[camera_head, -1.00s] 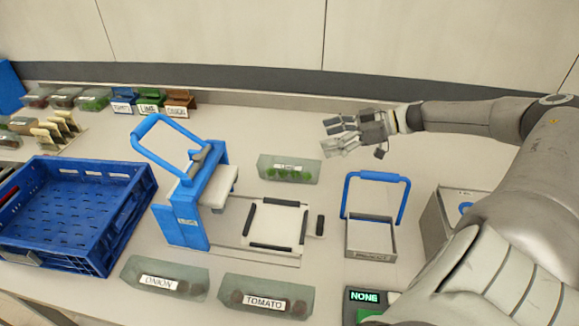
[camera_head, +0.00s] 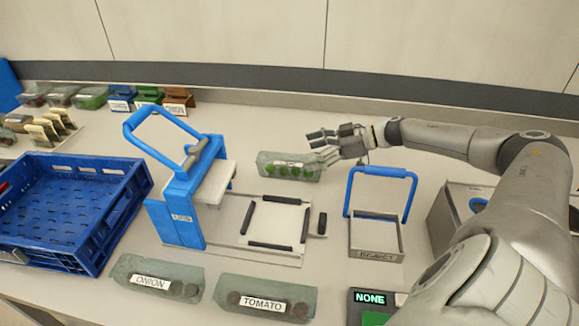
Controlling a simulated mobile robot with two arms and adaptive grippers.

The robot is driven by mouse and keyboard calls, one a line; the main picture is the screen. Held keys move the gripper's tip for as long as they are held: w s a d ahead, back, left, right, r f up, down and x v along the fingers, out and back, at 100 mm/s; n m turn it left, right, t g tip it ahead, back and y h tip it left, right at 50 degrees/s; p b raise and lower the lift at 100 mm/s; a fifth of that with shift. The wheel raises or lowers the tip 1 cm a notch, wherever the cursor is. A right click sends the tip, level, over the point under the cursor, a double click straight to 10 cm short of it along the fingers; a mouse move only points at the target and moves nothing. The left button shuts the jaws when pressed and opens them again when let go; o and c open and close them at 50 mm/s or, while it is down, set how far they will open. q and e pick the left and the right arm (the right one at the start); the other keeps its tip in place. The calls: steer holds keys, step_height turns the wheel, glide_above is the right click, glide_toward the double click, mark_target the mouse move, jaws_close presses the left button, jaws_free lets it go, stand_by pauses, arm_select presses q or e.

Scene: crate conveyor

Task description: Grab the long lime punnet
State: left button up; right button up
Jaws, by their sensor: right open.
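The long lime punnet (camera_head: 272,170), a clear tray with green limes inside, lies on the table behind the sliding plate of the blue press. My right gripper (camera_head: 325,148) is open at the punnet's right end, its fingers pointing left. The fingertips overlap the punnet's right end in the picture; I cannot tell whether they touch it. My left gripper is not in view.
A blue crate (camera_head: 105,255) stands at the left, beside the blue press (camera_head: 180,215). Onion (camera_head: 125,268) and tomato (camera_head: 230,285) punnets lie in front. A blue-handled reject frame (camera_head: 376,255) stands right of the plate. Small label boxes (camera_head: 148,95) stand at the back left.

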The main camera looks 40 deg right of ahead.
mark_target(291, 154)
steer(key=shift+w+a+f, duration=0.1)
steer(key=shift+w+a, duration=0.35)
steer(key=shift+w, duration=0.1)
steer(key=p+x, duration=0.1)
steer(key=x, duration=0.2)
steer(key=shift+w+d+f, duration=0.1)
steer(key=shift+d, duration=0.05)
steer(key=shift+w+a+f+p, duration=0.3)
steer(key=shift+w, duration=0.1)
steer(key=c, duration=1.1)
steer(key=shift+r, duration=0.1)
steer(key=shift+c, duration=0.2)
